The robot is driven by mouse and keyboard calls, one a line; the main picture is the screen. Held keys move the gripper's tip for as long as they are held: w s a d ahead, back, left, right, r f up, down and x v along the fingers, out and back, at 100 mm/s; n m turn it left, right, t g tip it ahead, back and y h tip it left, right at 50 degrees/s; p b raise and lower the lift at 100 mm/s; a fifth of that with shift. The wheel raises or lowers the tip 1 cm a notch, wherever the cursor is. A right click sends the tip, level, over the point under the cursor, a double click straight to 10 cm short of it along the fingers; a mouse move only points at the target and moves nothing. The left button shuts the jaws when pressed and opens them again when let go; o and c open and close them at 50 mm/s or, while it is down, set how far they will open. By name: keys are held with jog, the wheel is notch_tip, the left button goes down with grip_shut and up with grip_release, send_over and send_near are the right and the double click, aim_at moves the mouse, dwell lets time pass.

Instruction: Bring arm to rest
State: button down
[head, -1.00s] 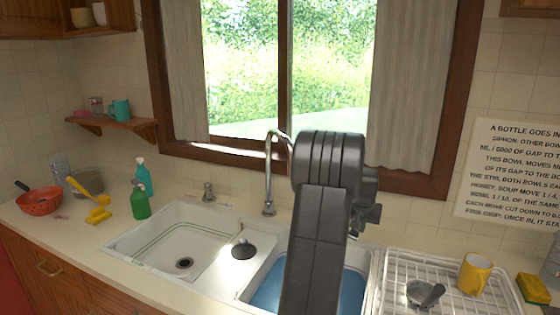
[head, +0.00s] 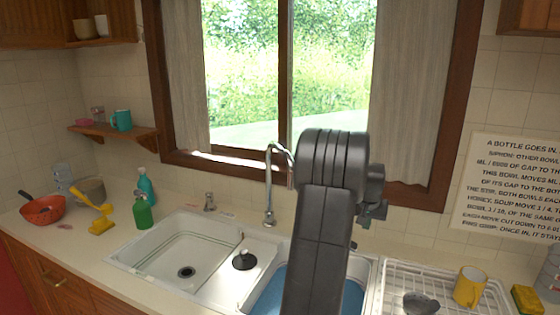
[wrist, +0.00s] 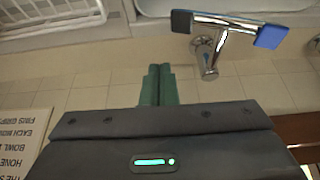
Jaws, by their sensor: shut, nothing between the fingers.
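My arm (head: 322,230) rises in front of the sink in the head view, bent at a rounded dark joint, and hides part of the blue right basin. The wrist part sticks out behind it to the right, and the fingers cannot be made out clearly there. In the wrist view my gripper (wrist: 158,72) shows two dark green fingers pressed together, shut and empty. They touch nothing that I can see. The wall tiles lie behind them, and a tap with black and blue handles (wrist: 230,28) is to their upper right.
The double sink (head: 190,255) has a curved faucet (head: 269,185) behind it. A dish rack (head: 445,290) with a yellow mug (head: 469,286) stands right of my arm. A green bottle (head: 141,211) and red colander (head: 42,210) are on the left counter. A sign (head: 505,190) hangs on the wall.

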jog(key=f+b, duration=0.1)
jog(key=f, duration=0.1)
jog(key=a+f+b, duration=0.1)
jog(key=f, duration=0.1)
jog(key=w+a+f+b, duration=0.1)
jog(key=f, duration=0.1)
jog(key=shift+w+a+f+b, duration=0.1)
jog(key=shift+a+f+b, duration=0.05)
jog(key=shift+f+b, duration=0.25)
jog(key=r+p, duration=0.1)
jog(key=r, duration=0.1)
jog(key=a+r+p, duration=0.1)
jog(key=r+p, duration=0.1)
jog(key=r, duration=0.1)
jog(key=r+p, duration=0.1)
jog(key=r, duration=0.1)
jog(key=shift+w+a+r+p, duration=0.25)
jog(key=shift+w+a+p, duration=0.05)
jog(key=shift+w+a, duration=0.1)
jog(key=shift+s, duration=0.1)
